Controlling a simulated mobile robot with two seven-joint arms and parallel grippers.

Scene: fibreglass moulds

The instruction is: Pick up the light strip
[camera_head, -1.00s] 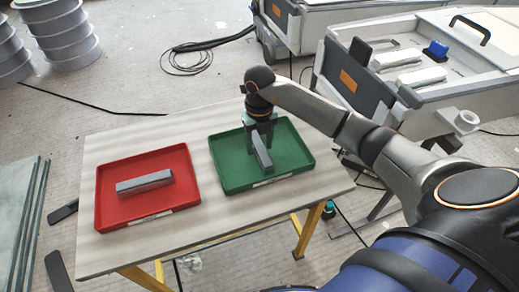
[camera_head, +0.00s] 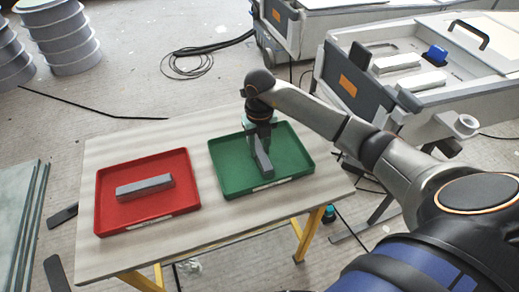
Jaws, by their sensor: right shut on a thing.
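Two grey strips show, and I cannot clearly tell which one is the lighter. One strip (camera_head: 264,166) is in the green tray (camera_head: 228,187), pointing away from me. My right gripper (camera_head: 259,144) reaches down from above and is shut on this strip near its far end. The jaws hide part of the strip, and I cannot tell whether it touches the tray floor. The other grey strip (camera_head: 144,187) lies flat in the red tray (camera_head: 118,220), roughly crosswise. My left gripper is not in view.
Both trays stand on a pale wooden table (camera_head: 205,233) with yellow legs, with a bare strip of tabletop between them. My right arm passes over the table's right side. White machine bodies (camera_head: 440,100) stand at the right, and stacked spools (camera_head: 65,38) at the back left.

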